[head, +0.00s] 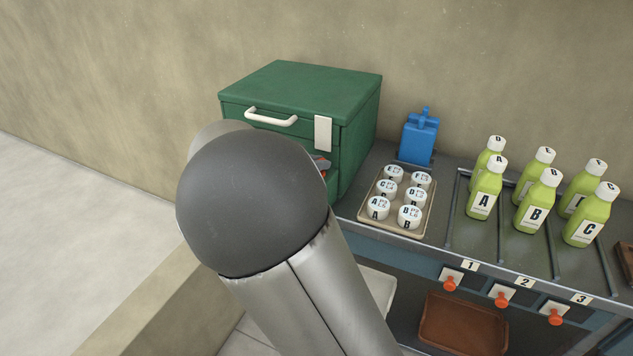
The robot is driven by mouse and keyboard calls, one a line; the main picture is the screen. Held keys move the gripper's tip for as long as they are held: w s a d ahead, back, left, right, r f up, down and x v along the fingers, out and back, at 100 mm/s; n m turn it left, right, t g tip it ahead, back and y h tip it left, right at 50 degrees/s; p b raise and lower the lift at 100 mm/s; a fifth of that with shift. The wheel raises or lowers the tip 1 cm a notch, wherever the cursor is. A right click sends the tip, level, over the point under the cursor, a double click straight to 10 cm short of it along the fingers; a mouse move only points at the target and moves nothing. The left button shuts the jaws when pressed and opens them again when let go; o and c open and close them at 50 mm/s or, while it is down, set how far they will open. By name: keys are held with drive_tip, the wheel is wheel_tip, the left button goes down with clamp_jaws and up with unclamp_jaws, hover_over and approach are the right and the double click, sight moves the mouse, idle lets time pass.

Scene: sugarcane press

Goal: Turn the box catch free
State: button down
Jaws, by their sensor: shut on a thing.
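The green box (300,88) stands on the left end of the bench against the wall, and its lid looks closed. A white handle (271,117) is on its front. A white upright strip (323,133), which looks like the catch, sits at the right of the front and hangs down over it. My arm's dark rounded joint covers the lower left of the box front. My gripper is hidden behind it, so I cannot see whether it touches the catch. A small grey and red piece shows beside the joint, below the strip; I cannot tell what it is.
A tray (429,222) of white lettered caps stands right of the box, with a blue device (418,138) behind it. Several green bottles (483,204) stand in lanes further right. Orange knobs (450,284) line the bench front above a brown tray (462,325).

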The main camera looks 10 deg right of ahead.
drive_tip(key=n+t+y+b, duration=0.1)
drive_tip(key=b, duration=0.2)
drive_tip(key=f+n+t+y+b, duration=0.1)
drive_tip(key=n+t+b, duration=0.1)
drive_tip(key=b, duration=0.2)
drive_tip(key=n+t+b, duration=0.1)
drive_tip(key=y+b, duration=0.1)
drive_tip(key=b, duration=0.1)
drive_tip(key=shift+r+n+t, duration=0.25)
drive_tip(key=shift+n+t, duration=0.15)
drive_tip(key=shift+r+n+y+b, duration=0.1)
drive_tip(key=shift+n+y+b, duration=0.25)
drive_tip(key=shift+b, duration=0.4)
drive_tip(key=shift+r, duration=0.15)
drive_tip(key=c, duration=1.7)
unclamp_jaws()
drive_tip(key=shift+c, duration=0.2)
drive_tip(key=shift+s+a+r, duration=0.1)
drive_tip(key=p+v, duration=0.1)
drive_tip(key=v, duration=1.6)
drive_tip(key=shift+s+p, duration=0.3)
drive_tip(key=shift+p, duration=0.05)
